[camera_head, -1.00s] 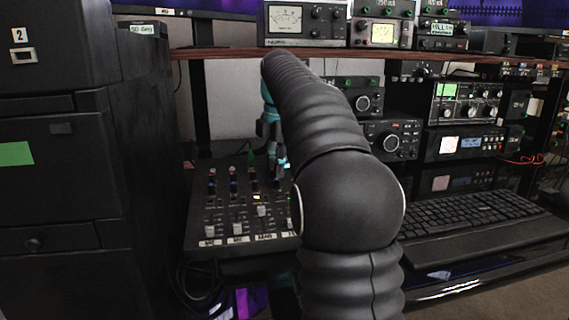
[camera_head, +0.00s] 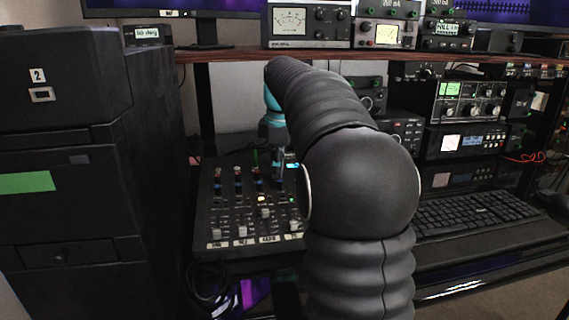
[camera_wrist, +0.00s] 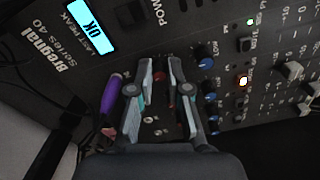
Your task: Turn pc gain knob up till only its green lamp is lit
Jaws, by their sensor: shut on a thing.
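The mixer (camera_head: 213,215) stands on the desk left of my arm, with knobs at the top and faders below. In the wrist view its panel (camera_wrist: 150,35) fills most of the picture. My gripper (camera_wrist: 168,75) is shut around a small knob near the panel's top; a dark red bit shows between the fingers, but they hide most of it. I cannot read its channel label. An orange lamp (camera_head: 262,199) is lit, also in the wrist view (camera_wrist: 241,80). A small green lamp (camera_head: 292,199) is lit right of it; a pale lamp shows in the wrist view (camera_wrist: 250,21).
Blue knobs (camera_wrist: 205,55) sit close beside the fingers. The mixer's lit display (camera_wrist: 90,28) reads OK. A purple plug (camera_wrist: 111,92) stands next to my gripper. A shelf (camera_head: 230,54) runs above, and a keyboard (camera_head: 480,207) lies to the right.

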